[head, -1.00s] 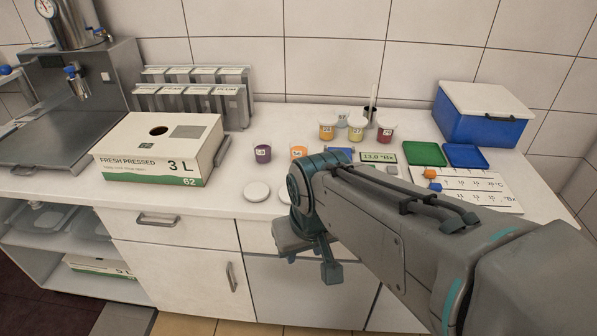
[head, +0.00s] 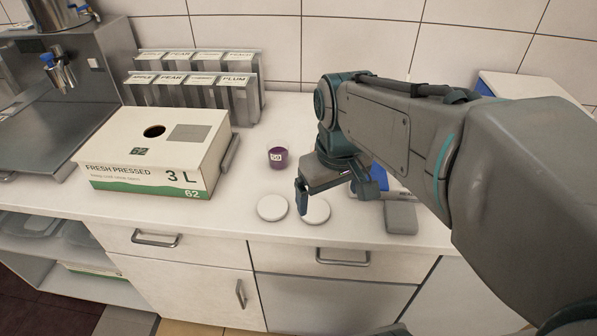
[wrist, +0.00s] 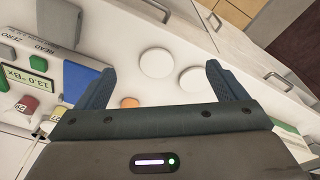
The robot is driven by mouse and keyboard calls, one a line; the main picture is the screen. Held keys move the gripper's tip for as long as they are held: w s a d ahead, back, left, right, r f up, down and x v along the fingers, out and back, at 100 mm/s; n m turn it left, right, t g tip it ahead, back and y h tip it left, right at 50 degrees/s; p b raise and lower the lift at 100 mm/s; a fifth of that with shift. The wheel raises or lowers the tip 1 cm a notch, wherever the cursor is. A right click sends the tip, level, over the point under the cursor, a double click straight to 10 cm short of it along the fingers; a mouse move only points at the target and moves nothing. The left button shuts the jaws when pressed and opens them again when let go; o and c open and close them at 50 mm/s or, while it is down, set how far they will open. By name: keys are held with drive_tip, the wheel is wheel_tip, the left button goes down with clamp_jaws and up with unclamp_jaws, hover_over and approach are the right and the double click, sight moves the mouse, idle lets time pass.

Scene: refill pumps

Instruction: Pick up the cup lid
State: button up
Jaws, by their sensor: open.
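Two round white lids lie flat on the counter near its front edge, a left lid (head: 272,207) and a right lid (head: 316,211). My gripper (head: 333,191) is open and empty, above the counter at the right lid, partly covering its far edge in the head view. In the wrist view the right lid (wrist: 156,62) shows between the open fingers, and the left lid (wrist: 195,80) shows near one fingertip. No contact with either lid is visible. A purple cup (head: 278,157) stands behind the lids.
A juice box (head: 150,155) stands to the left, with a row of labelled dispensers (head: 195,85) behind it. My arm hides much of the right counter. An orange cup (wrist: 130,102) shows in the wrist view.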

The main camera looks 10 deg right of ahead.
drive_tip(key=w+n+g+b, duration=0.25)
drive_tip(key=w+n, duration=0.25)
drive_tip(key=w, duration=0.3)
drive_tip(key=b, duration=0.2)
hover_over(315, 209)
drive_tip(key=s, duration=0.1)
drive_tip(key=shift+t, duration=0.35)
wheel_tip(315, 209, down, 8)
drive_tip(key=shift+a+f, duration=0.1)
drive_tip(key=f, duration=0.2)
drive_tip(key=w+f, duration=0.1)
drive_tip(key=f, duration=0.1)
drive_tip(key=shift+f, duration=0.55)
drive_tip(key=c, duration=1)
